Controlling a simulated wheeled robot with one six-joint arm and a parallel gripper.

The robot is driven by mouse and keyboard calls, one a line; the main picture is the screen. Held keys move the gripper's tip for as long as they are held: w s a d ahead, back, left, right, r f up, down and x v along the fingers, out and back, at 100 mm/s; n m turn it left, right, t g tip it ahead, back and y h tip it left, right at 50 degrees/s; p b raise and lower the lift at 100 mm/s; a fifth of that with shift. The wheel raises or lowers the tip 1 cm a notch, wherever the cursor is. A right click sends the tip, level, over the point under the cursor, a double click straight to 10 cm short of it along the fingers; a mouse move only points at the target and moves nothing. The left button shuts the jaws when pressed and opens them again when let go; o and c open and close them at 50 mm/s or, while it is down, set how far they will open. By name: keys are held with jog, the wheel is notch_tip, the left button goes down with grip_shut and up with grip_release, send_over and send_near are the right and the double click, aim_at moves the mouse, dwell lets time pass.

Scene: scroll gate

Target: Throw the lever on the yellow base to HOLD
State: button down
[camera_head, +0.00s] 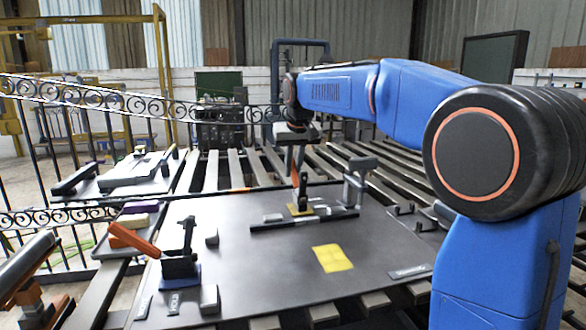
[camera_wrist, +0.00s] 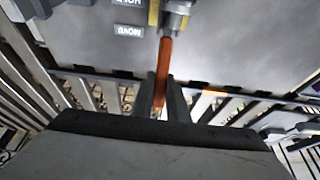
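The lever on the yellow base has an orange handle (camera_wrist: 164,65) and stands on the dark panel. Its yellow base (camera_head: 299,210) shows in the head view, partly behind the lever parts. My gripper (camera_head: 297,165) is above this base, pointing down. In the wrist view my gripper's two fingers (camera_wrist: 161,100) flank the orange handle closely and appear shut on it. An upside-down MOVE label (camera_wrist: 129,30) lies beside the lever's base. The HOLD label (camera_wrist: 127,2) is cut off by the top edge of the wrist view.
A second lever with an orange handle (camera_head: 134,240) stands on a blue base (camera_head: 182,277) at the front left. A yellow square (camera_head: 332,258) lies flat on the panel. A grey post (camera_head: 354,188) stands right of the yellow base. A scrolled gate (camera_head: 130,102) spans the left.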

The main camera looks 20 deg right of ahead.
aim_at(294, 168)
jog(key=shift+s+r, duration=0.1)
jog(key=shift+s+r+t, duration=0.35)
jog(key=shift+s+t, duration=0.2)
jog(key=shift+t, duration=0.25)
jog(key=shift+s+r+t, duration=0.3)
jog(key=shift+s+t, duration=0.2)
jog(key=shift+t, duration=0.3)
jog(key=shift+s+r+t, duration=0.3)
jog(key=shift+s+t, duration=0.5)
jog(key=shift+t, duration=0.3)
jog(key=shift+s+r+t, duration=0.25)
jog(key=shift+s+t, duration=0.5)
jog(key=shift+t, duration=0.35)
jog(key=c, duration=1.7)
grip_release()
jog(key=shift+s, duration=0.1)
jog(key=v, duration=1.7)
jog(key=shift+s, duration=0.2)
